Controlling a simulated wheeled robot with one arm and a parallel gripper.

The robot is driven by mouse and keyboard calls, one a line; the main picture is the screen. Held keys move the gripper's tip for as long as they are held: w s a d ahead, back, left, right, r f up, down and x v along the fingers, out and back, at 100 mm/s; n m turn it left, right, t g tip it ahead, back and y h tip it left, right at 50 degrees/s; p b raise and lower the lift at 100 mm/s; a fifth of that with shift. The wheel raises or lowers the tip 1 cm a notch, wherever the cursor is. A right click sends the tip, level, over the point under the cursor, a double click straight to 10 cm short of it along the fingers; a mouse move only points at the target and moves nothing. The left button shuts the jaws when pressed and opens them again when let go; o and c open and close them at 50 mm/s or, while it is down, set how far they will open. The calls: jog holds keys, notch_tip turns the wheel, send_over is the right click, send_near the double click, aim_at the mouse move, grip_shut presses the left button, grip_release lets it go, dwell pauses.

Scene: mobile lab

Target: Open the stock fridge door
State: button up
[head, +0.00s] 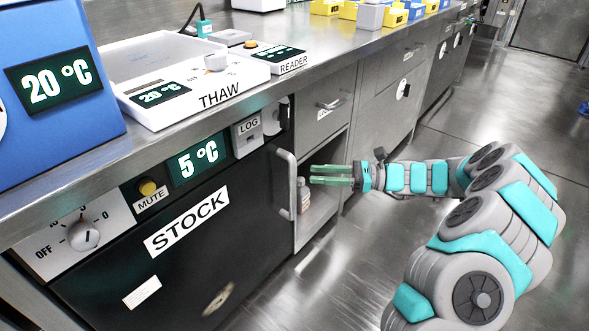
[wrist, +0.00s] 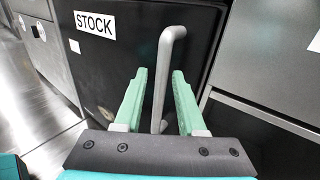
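The stock fridge is under the counter at the left, with a black door (head: 170,262) marked STOCK and a 5 °C display (head: 200,160). The door looks shut. Its grey vertical bar handle (head: 287,190) is at the door's right edge. My gripper (head: 314,175) is just right of the handle in the head view, fingers pointing at it, with a small gap visible. In the wrist view the green fingers are apart and empty. The handle (wrist: 165,62) appears between them there, its lower end partly hidden by my gripper.
An open compartment (head: 325,200) with a small bottle (head: 303,195) is right of the fridge, under a drawer (head: 322,120). The THAW unit (head: 205,82) and a blue unit (head: 50,80) stand on the counter above. The floor (head: 335,290) before the fridge is clear.

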aim_at(292, 172)
jog(key=a, duration=0.5)
jog(key=w+a, duration=0.1)
jog(key=a, duration=0.1)
jog(key=shift+a+f, duration=0.15)
jog(key=shift+a, duration=0.1)
grip_shut()
dwell(1.3)
